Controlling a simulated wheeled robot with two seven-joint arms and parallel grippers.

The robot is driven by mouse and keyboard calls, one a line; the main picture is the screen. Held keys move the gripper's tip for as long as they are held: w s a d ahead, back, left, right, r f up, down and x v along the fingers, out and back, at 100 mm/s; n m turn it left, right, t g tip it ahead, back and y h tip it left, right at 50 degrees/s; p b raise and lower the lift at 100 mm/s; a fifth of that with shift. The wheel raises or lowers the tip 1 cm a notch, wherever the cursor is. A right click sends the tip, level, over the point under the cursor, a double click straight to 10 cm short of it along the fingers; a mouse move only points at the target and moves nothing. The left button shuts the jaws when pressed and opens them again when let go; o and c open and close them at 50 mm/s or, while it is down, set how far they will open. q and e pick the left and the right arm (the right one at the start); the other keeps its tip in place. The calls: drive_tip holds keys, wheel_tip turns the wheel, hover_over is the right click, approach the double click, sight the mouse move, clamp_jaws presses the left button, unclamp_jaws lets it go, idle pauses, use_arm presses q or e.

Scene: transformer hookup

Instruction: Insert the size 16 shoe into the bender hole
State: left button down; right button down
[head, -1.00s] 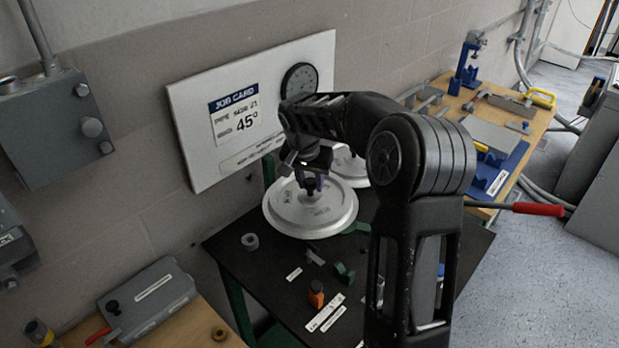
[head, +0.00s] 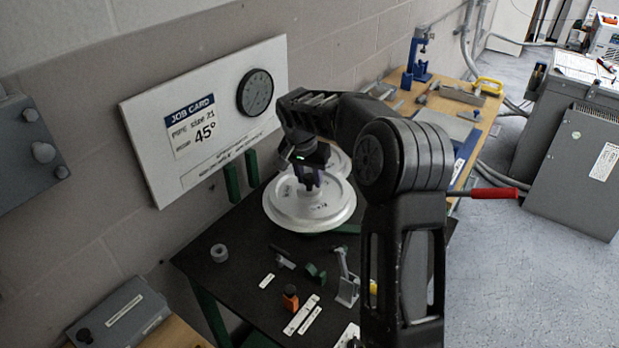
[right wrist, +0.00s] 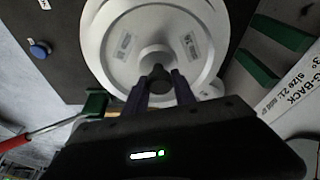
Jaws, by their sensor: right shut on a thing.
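My right gripper (head: 309,182) is shut on the dark knob at the centre of a white round shoe (head: 285,213). The right wrist view shows the fingers (right wrist: 158,85) closed around that knob, with the shoe's broad face (right wrist: 118,60) beyond. Two small labels on the shoe are too blurred to read, so its size is unclear. A second white disc (head: 342,160) lies partly behind it. I cannot tell the gap between the held shoe and the black table (head: 235,283). The bender hole is not visible. My left gripper is not in view.
A job card (head: 191,126) reads pipe size 21, 45°. A red-handled lever (head: 490,193) extends right. A grey ring (head: 219,252), an orange block (head: 290,298) and white strips (head: 302,314) lie on the table. Green posts (head: 232,183) stand by the wall.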

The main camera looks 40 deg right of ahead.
sight(308, 189)
drive_tip(key=shift+f+b, duration=2.3)
drive_tip(key=shift+f, duration=0.65)
drive_tip(key=shift+f+b, duration=1.5)
drive_tip(key=shift+f, duration=0.05)
drive_tip(key=c, duration=1.3)
unclamp_jaws()
drive_tip(key=o, duration=0.4)
drive_tip(key=shift+c, duration=0.2)
drive_tip(key=shift+s+a, duration=0.1)
